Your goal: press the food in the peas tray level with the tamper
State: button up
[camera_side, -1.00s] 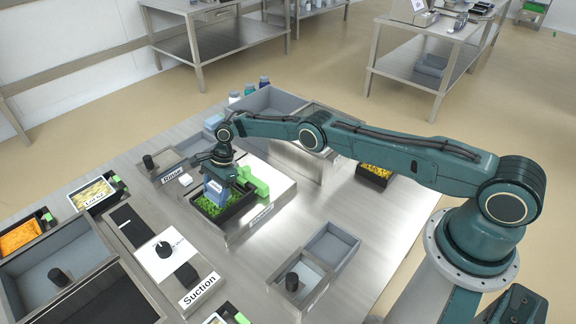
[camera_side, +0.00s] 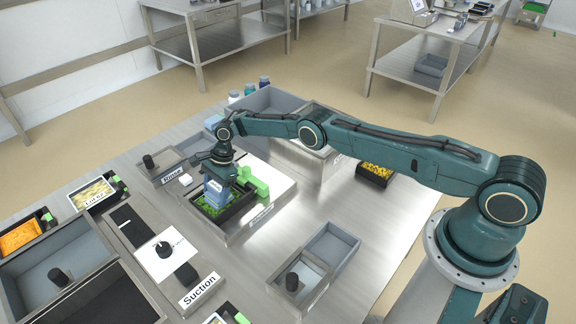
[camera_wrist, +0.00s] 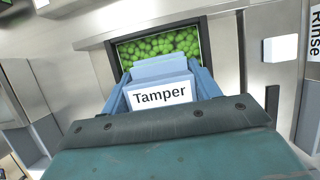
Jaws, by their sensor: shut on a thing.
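The peas tray is a black tray (camera_side: 240,204) of green peas (camera_side: 212,210) on the sealer's metal top. My gripper (camera_side: 217,180) is shut on the blue tamper (camera_side: 216,194) and holds it down over the peas. In the wrist view the tamper (camera_wrist: 161,92), with its "Tamper" label, sits between my fingers. The far part of the peas (camera_wrist: 160,45) shows beyond it, inside the dark tray rim. The near part of the peas is hidden, and I cannot tell whether the tamper's face touches them.
The "Rinse" bin (camera_side: 160,165) is behind left. A black tray of yellow food (camera_side: 374,172) is to the right. Grey bins (camera_side: 332,242) stand at front right, with bare metal table between.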

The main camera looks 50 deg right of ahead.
jog(key=shift+r, duration=3.6)
